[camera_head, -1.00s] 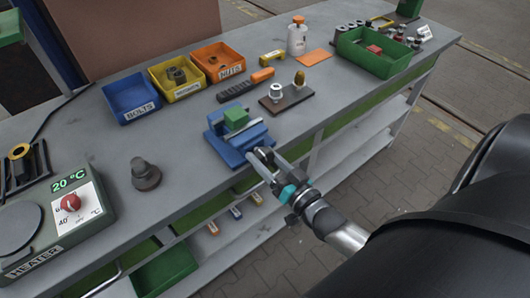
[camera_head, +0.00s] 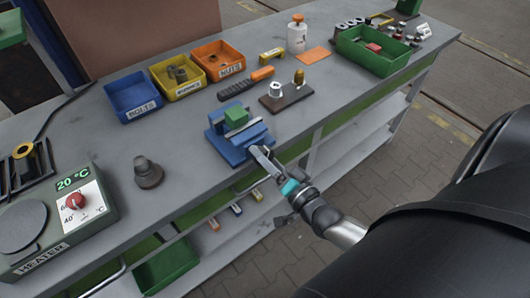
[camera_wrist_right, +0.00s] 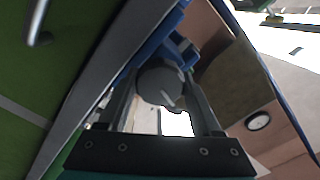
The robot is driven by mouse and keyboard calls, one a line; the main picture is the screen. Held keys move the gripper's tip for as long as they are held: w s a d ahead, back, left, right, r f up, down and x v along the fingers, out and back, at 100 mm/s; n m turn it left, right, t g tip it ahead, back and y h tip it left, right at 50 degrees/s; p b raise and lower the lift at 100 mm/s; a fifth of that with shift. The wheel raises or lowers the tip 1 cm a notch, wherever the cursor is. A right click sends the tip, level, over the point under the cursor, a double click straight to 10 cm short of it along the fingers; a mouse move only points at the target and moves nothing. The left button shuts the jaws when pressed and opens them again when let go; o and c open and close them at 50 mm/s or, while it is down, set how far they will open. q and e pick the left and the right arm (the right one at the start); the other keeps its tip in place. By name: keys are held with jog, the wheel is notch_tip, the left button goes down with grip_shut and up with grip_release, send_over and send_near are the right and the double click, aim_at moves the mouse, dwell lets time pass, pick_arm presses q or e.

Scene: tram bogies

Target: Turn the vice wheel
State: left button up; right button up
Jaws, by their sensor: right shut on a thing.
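The blue vice (camera_head: 228,136) stands at the near edge of the grey bench, with a green block (camera_head: 236,117) between its jaws. My right gripper (camera_head: 262,157) reaches the near side of the vice from the lower right, where the vice wheel is mostly hidden by the fingers. In the right wrist view the round grey vice wheel (camera_wrist_right: 158,84) sits between the two fingers of my right gripper (camera_wrist_right: 163,77), which are shut on it. The blue vice body (camera_wrist_right: 168,42) shows behind it. My left gripper is not in view.
Blue (camera_head: 132,97), yellow (camera_head: 178,76) and orange (camera_head: 218,62) bins stand behind the vice. A dark stand with two fittings (camera_head: 286,97) is to its right. A heater (camera_head: 60,225) and a dark round part (camera_head: 147,173) are to its left.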

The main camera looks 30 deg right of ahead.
jog(key=o, duration=1.4)
jog(key=shift+f, duration=0.1)
jog(key=shift+n, duration=0.5)
jog(key=n+b, duration=0.1)
jog(key=n, duration=0.2)
jog(key=n+b, duration=0.2)
jog(key=n, duration=0.2)
jog(key=shift+f, duration=0.1)
jog(key=n+b, duration=0.3)
jog(key=n, duration=0.1)
jog(key=s, duration=0.5)
jog(key=s+p, duration=0.1)
jog(key=s, duration=0.4)
jog(key=s+d, duration=0.1)
jog(key=s, duration=0.4)
jog(key=shift+s+d+r, duration=0.1)
jog(key=shift+r, duration=0.1)
